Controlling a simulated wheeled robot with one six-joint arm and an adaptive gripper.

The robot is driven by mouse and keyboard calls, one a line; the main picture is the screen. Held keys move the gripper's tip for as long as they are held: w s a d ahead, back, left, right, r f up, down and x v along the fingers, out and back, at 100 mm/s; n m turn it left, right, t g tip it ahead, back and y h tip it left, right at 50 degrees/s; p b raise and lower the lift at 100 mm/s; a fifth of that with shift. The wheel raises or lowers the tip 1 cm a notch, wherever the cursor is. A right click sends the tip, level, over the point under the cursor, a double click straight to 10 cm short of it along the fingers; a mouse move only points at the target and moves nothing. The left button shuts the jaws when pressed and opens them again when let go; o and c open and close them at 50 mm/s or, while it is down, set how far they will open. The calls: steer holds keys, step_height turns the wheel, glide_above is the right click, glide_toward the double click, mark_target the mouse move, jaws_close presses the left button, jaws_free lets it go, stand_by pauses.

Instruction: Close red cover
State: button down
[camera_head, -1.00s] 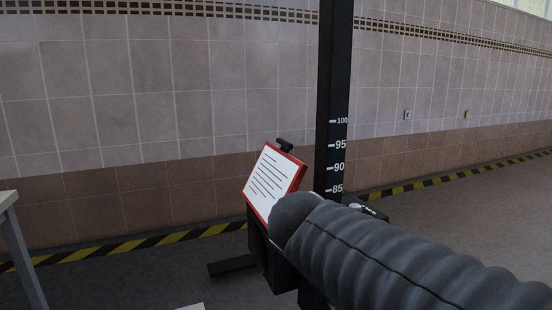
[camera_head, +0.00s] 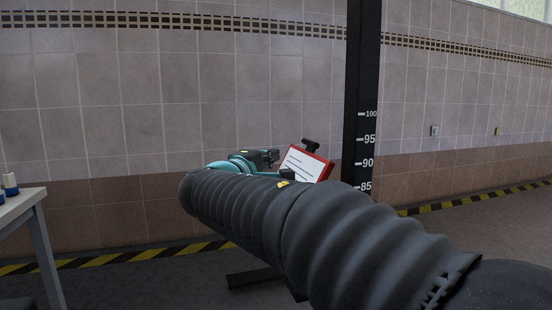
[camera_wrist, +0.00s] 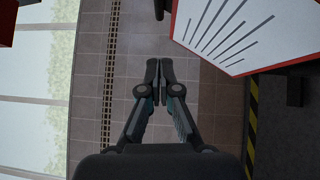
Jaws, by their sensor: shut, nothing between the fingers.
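The red cover (camera_head: 324,169) has a white sheet with dark lines on its face. In the head view it is tilted up beside the black column, with its lower part hidden behind my arm. It also shows at the upper right of the wrist view (camera_wrist: 231,30), to the right of my fingers and apart from them. My gripper (camera_wrist: 153,66) is shut and empty, with its fingertips together. In the head view only the teal and dark wrist parts show clearly, left of the cover; my fingertips are hard to make out there.
A black column (camera_head: 361,100) with a height scale stands right of the cover. A grey table (camera_head: 30,205) is at the left edge. A tiled wall (camera_head: 180,100) with yellow-black floor striping is behind. A red object (camera_wrist: 8,22) shows at the wrist view's upper left.

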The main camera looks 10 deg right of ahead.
mark_target(309, 156)
steer(key=x, duration=0.3)
steer(key=d+x, duration=0.1)
steer(key=x, duration=0.2)
steer(key=s+x, duration=0.1)
steer(key=x, duration=0.2)
steer(key=shift+w+d, duration=0.3)
steer(key=shift+d, duration=0.2)
steer(key=shift+w+d+p, duration=0.15)
steer(key=shift+d+p, duration=0.15)
steer(key=shift+d, duration=0.4)
steer(key=shift+w+d+f+m+g+y, duration=0.1)
steer(key=shift+d+f+m+g+y, duration=0.15)
steer(key=shift+d, duration=0.35)
steer(key=shift+w+d+f+m+g+y, duration=0.15)
steer(key=shift+d+m+g, duration=0.15)
steer(key=shift+d, duration=0.3)
